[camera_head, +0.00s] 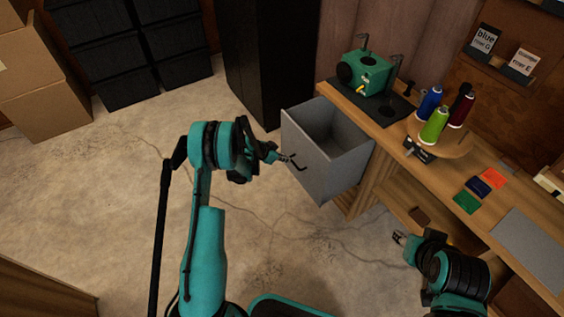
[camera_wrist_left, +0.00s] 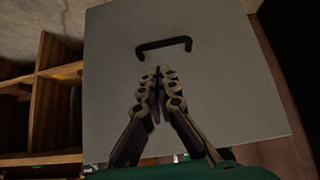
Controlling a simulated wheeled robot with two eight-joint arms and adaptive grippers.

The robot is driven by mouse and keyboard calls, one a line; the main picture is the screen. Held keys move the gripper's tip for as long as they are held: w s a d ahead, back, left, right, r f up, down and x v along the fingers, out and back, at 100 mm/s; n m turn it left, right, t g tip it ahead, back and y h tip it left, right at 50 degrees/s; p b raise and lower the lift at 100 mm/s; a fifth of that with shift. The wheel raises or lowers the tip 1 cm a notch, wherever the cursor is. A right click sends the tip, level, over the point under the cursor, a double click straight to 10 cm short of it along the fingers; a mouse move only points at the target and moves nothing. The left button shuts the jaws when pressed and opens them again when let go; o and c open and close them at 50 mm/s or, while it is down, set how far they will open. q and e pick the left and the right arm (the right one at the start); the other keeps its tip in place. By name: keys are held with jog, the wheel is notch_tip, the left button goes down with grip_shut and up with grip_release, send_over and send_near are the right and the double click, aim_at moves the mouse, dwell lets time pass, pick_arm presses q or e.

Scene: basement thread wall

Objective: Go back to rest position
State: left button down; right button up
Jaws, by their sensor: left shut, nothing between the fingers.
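My left gripper (camera_head: 284,158) is shut and empty just in front of the grey drawer (camera_head: 308,160). The drawer is pulled out of the wooden workbench, and its visible inside looks empty. The drawer's black handle (camera_head: 298,164) is right by my left fingertips. In the left wrist view, the closed fingers (camera_wrist_left: 159,75) point at the grey drawer front (camera_wrist_left: 220,85), with the black handle (camera_wrist_left: 164,46) just beyond the tips and not between them. My right gripper (camera_head: 400,238) is low beside the workbench at the right; its fingers are too small to read.
The workbench (camera_head: 393,132) holds a green machine (camera_head: 365,72), blue, green and dark red thread spools (camera_head: 434,126), and coloured patches (camera_head: 480,187). A black cabinet (camera_head: 268,60), black drawers (camera_head: 130,50) and cardboard boxes (camera_head: 40,85) stand behind. The concrete floor (camera_head: 100,200) at left is clear.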

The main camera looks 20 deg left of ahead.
pick_arm(q)
jog(key=s+d+r+n+y, duration=0.15)
jog(key=s+r, duration=0.45)
jog(key=r, duration=0.6)
jog(key=s+d+r+n+y, duration=0.1)
jog(key=s+d+r+n, duration=0.3)
jog(key=r, duration=0.8)
jog(key=s+r+n+y, duration=0.1)
jog(key=s+r, duration=0.2)
jog(key=s, duration=1)
jog(key=s+d+r+n+y, duration=0.1)
jog(key=s+r, duration=0.1)
jog(key=s, duration=1.1)
jog(key=shift+d+r+y, duration=0.15)
jog(key=shift+r+y, duration=0.2)
jog(key=shift+r, duration=0.05)
